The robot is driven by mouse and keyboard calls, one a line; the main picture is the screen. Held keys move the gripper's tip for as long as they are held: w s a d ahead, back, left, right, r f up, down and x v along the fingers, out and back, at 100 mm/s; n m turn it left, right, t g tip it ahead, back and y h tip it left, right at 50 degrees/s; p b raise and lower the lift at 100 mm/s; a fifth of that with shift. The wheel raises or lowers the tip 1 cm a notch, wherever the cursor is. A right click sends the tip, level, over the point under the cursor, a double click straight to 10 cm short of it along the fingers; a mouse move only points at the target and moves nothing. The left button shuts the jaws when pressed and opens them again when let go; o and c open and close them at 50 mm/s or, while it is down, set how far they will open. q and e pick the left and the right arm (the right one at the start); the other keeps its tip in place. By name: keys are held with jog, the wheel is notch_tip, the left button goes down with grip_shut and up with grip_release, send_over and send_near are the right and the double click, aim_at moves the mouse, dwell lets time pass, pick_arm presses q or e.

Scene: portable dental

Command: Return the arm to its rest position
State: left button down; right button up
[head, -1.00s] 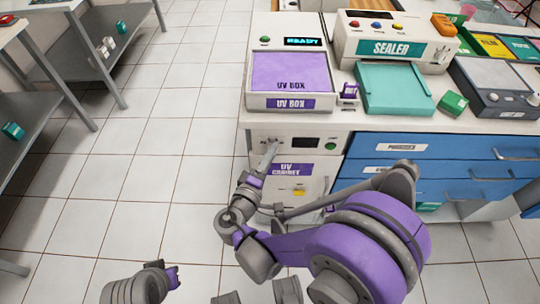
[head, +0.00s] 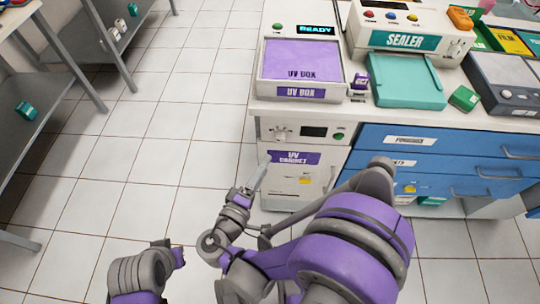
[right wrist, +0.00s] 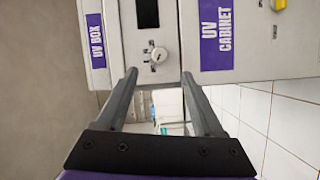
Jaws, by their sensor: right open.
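My right arm shows in the head view, grey and purple, bent in front of the counter. Its gripper (head: 259,172) is in front of the UV cabinet (head: 290,185), near the purple label. In the right wrist view the right gripper (right wrist: 160,78) has its two dark fingers spread apart with nothing between them. The UV cabinet's front and its round knob (right wrist: 159,55) lie beyond the fingertips; I cannot tell whether they touch. Part of my left arm shows at the bottom left of the head view, but its gripper fingers are not visible.
The UV box (head: 301,62) and the sealer (head: 404,40) stand on the counter. Blue drawers (head: 440,150) are below, right of the cabinet. Grey shelves (head: 75,60) stand at the far left. The tiled floor (head: 150,150) between is clear.

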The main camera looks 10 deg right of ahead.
jog(key=shift+s+a, duration=0.3)
jog(key=shift+s, duration=0.15)
jog(key=s+d+f+m+g+y, duration=0.1)
jog(key=s+d+f+g+y, duration=0.1)
jog(key=d+g, duration=0.3)
jog(key=s+d+f+m+g+y, duration=0.1)
jog(key=s+d+f+m+g, duration=0.15)
jog(key=d, duration=0.45)
jog(key=s+m+g+y, duration=0.2)
jog(key=s+m+y, duration=0.3)
jog(key=s+y, duration=0.35)
pick_arm(q)
notch_tip(320, 180, up, 21)
jog(key=w+t+p, duration=0.1)
jog(key=p, duration=1.7)
jog(key=shift+w+r+p, duration=0.2)
jog(key=shift+w+p, duration=0.2)
pick_arm(e)
notch_tip(320, 180, up, 21)
jog(key=w+t, duration=0.1)
jog(key=shift+h, duration=0.35)
